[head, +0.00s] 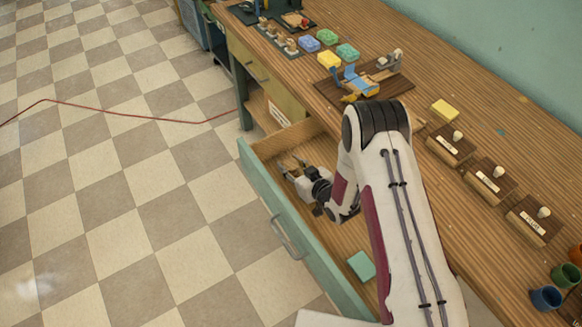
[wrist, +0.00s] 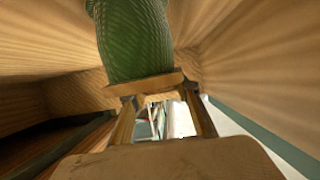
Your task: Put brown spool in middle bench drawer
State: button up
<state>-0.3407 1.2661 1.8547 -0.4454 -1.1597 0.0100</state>
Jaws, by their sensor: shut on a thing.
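My gripper (head: 289,170) is low inside the open bench drawer (head: 262,176), near its far end, and points left in the head view. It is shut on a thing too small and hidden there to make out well. In the wrist view a green, ridged, wound body (wrist: 133,40) with a brown wooden edge (wrist: 145,84) fills the top centre, like a spool. A brown wooden piece (wrist: 170,162) fills the bottom. The pale wooden drawer walls stand around them. I cannot tell whether the held thing touches the drawer floor.
A green sponge (head: 361,265) lies in the drawer's near part. A shut drawer (head: 262,75) is farther along the bench. The benchtop (head: 480,110) carries sponges, a wooden tool board (head: 400,85) and several labelled blocks. Blue and green cups stand at right. The drawer floor between gripper and sponge looks clear.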

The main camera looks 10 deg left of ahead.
jog(key=shift+f, duration=0.65)
jog(key=shift+f, duration=0.15)
jog(key=o, duration=1.1)
jog(key=shift+r, duration=0.2)
jog(key=shift+v, duration=6)
jog(key=shift+w+r, duration=0.1)
